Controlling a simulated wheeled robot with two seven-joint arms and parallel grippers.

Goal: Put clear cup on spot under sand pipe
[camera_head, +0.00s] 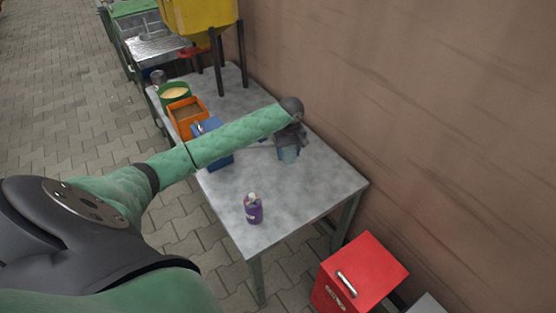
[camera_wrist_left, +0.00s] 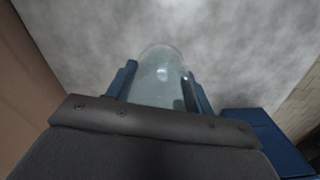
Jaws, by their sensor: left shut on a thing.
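My left gripper (camera_head: 286,143) reaches over the grey table from the left. In the left wrist view, its blue fingers (camera_wrist_left: 159,82) are on either side of the clear cup (camera_wrist_left: 160,70) and shut on it. The cup (camera_head: 289,155) shows below the gripper in the head view, over the table's right part; I cannot tell whether it touches the tabletop. A yellow hopper (camera_head: 198,14) on dark legs stands at the table's far end. I cannot make out a sand pipe or a marked spot beneath it. My right gripper is not in view.
On the table (camera_head: 290,205) are a purple bottle (camera_head: 253,210), a blue box (camera_head: 222,160), an orange bin (camera_head: 188,112) and a green round container (camera_head: 174,92). A red cabinet (camera_head: 360,272) stands in front. A brown wall (camera_head: 400,90) runs along the right.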

